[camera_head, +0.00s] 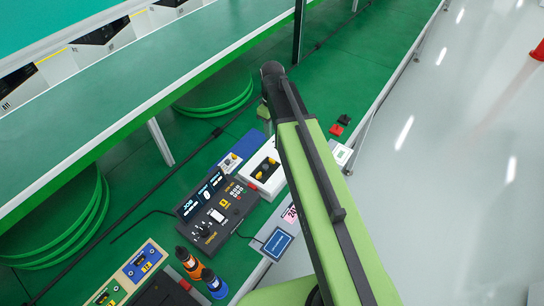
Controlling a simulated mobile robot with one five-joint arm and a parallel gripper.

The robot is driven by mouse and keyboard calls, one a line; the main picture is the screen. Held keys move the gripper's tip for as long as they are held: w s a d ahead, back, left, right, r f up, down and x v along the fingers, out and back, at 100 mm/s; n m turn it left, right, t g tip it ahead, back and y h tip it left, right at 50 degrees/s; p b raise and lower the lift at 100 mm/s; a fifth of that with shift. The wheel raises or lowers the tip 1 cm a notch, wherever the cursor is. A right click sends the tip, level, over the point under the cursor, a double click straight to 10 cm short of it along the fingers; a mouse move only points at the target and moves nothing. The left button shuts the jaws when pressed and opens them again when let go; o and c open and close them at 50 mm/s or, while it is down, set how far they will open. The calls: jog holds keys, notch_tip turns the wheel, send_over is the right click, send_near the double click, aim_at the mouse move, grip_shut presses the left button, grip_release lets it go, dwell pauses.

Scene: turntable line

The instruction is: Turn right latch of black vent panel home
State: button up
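I cannot pick out the black vent panel or its right latch with certainty. A dark panel (166,291) is cut off by the bottom edge of the picture, with a small red part near its right side. Its latches cannot be made out. My green arm rises from the bottom right to a dark joint at the upper middle.
A black control box (232,207) with blue displays sits on the green bench (130,190).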

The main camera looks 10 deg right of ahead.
aim_at(272, 160)
notch_tip(272, 160, down, 18)
jog(key=b, duration=1.7)
jog(key=shift+r, duration=0.3)
jog(key=shift+c, duration=0.4)
grip_shut()
